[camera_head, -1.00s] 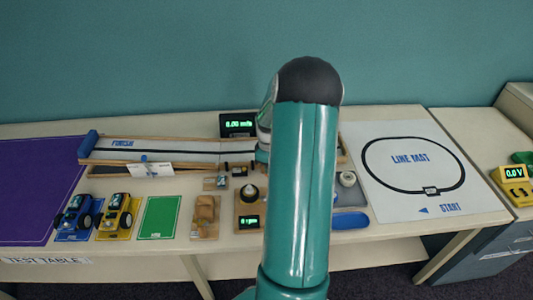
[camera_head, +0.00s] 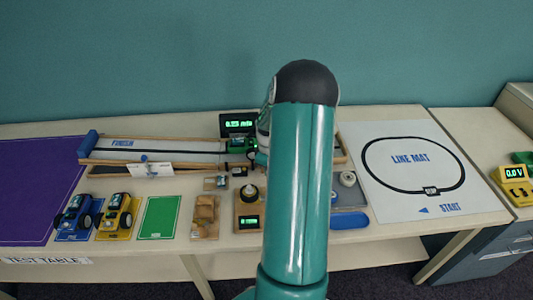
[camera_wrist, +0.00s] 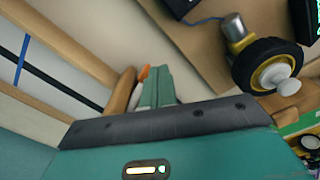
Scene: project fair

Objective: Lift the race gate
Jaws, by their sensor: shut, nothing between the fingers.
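The wooden-railed track (camera_head: 190,146) marked FINISH runs along the back of the table, its right part hidden behind my arm. I cannot make out the race gate for certain. A green object, likely a car (camera_head: 240,145), is on the track just left of my arm. In the wrist view my gripper (camera_wrist: 157,78) has its teal fingers together with nothing held. They are beside the track's wooden rail (camera_wrist: 122,92), and a small orange piece (camera_wrist: 144,72) shows by their tips. I cannot tell whether they touch it. In the head view my arm mostly hides the gripper.
A speed display (camera_head: 238,124) stands behind the track. Blue and yellow cars (camera_head: 115,213), a green mat (camera_head: 160,217) and a wooden block piece (camera_head: 205,214) stand in front. The line mat (camera_head: 405,165) lies right. A yellow wheel (camera_wrist: 262,68) is near my fingers.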

